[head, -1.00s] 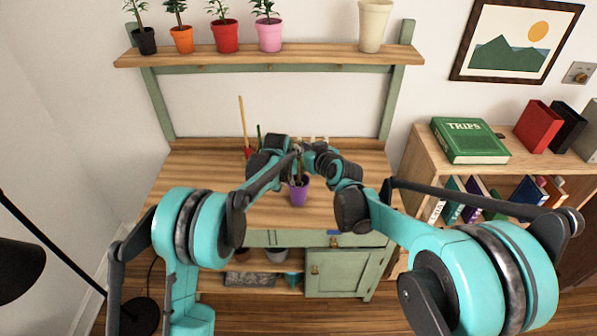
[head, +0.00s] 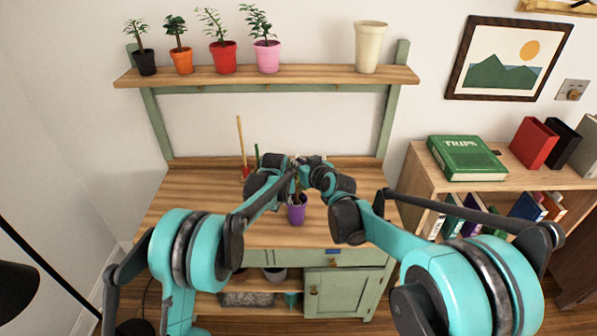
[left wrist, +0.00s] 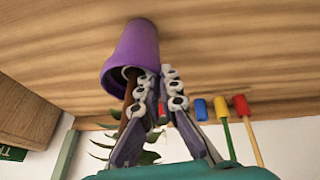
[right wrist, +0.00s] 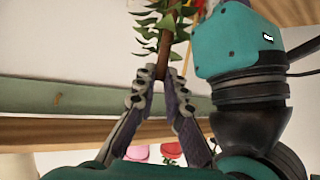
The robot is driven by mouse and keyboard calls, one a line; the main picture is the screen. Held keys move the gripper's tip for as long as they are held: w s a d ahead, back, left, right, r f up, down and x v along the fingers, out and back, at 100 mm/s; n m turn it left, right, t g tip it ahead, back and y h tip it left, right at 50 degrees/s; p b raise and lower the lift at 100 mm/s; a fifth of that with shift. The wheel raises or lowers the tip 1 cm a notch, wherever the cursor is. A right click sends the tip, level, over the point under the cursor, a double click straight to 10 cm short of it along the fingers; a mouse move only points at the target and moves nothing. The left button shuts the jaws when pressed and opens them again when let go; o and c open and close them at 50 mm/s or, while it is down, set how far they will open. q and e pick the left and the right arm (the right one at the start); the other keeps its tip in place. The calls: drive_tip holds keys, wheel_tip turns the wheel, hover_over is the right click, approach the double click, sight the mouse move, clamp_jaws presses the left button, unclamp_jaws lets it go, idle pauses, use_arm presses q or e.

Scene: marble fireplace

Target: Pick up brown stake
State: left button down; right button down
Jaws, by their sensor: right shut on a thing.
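A purple pot (head: 297,214) stands on the wooden worktop; in the left wrist view the pot (left wrist: 135,50) appears upside down. A brown stick (left wrist: 128,100) sits at its mouth with green leaves (left wrist: 145,157) near it. My left gripper (left wrist: 160,75) is by the pot mouth, fingers slightly apart, with the stick beside its left finger. My right gripper (right wrist: 160,75) is shut on a brown stake-like stem (right wrist: 164,48) with leaves along it. In the head view the grippers meet above the pot, and my arms hide their fingertips and most of the stem.
Potted plants (head: 223,58) and a cream pot (head: 370,48) line the shelf (head: 300,75) above. A bookcase (head: 420,170) with a green book (head: 467,158) is to the right. The worktop's left part is clear.

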wheel_tip(320, 180, up, 27)
drive_tip(key=shift+r, duration=0.3)
idle(0.7)
drive_tip(key=shift+r, duration=0.85)
drive_tip(key=shift+r, duration=0.2)
drive_tip(key=shift+r, duration=1)
drive_tip(key=shift+r, duration=0.3)
drive_tip(key=shift+r, duration=1)
drive_tip(key=shift+r, duration=0.25)
drive_tip(key=shift+r, duration=1.05)
